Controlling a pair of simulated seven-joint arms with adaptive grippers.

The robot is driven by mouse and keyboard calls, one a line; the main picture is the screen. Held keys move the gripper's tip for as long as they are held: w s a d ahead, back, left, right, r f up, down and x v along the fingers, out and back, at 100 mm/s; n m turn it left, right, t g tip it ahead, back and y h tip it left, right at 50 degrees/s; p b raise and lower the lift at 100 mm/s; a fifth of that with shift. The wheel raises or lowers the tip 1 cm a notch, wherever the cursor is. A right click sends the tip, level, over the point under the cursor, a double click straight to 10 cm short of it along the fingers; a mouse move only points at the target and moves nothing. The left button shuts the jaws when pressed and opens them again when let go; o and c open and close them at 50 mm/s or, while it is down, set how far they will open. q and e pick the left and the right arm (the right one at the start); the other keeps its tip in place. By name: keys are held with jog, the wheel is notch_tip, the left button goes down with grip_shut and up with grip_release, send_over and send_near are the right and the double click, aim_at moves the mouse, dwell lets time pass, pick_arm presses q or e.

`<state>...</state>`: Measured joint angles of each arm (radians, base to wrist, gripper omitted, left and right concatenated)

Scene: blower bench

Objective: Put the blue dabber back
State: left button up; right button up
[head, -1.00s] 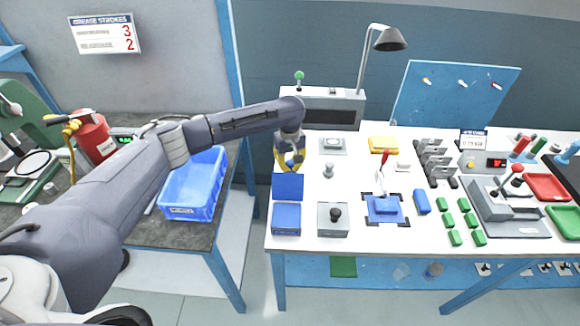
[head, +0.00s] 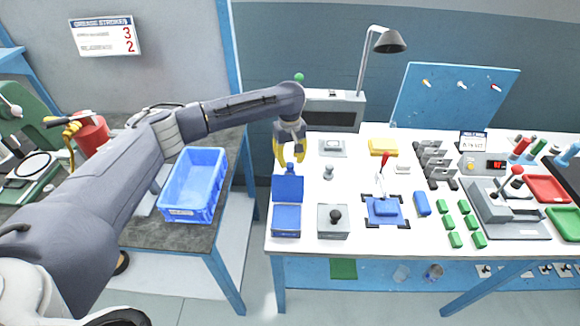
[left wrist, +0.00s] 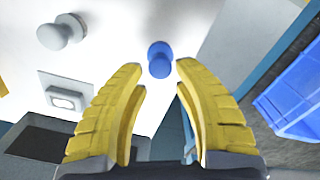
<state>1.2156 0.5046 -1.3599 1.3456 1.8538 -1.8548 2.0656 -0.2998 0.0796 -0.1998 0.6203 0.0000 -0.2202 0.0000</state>
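The blue dabber (head: 290,168) stands on the white bench near its left edge, just behind the raised lid (head: 288,187) of the blue pad box (head: 286,219). The lid hides its lower part. My left gripper (head: 290,160) is above it, with its yellow fingers spread and nothing between them. In the left wrist view, the blue dabber (left wrist: 159,60) shows between and just beyond the open fingertips (left wrist: 160,74), apart from both. My right gripper is not in view.
A grey dabber (head: 328,171) stands to the right. A grey box with a black knob (head: 333,219) is beside the blue pad box. A blue fixture with a red-handled lever (head: 385,209) is further right. A blue crate (head: 194,185) sits on the left table.

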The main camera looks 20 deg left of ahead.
aim_at(290, 164)
pick_arm(q)
jog(key=shift+r, duration=3.6)
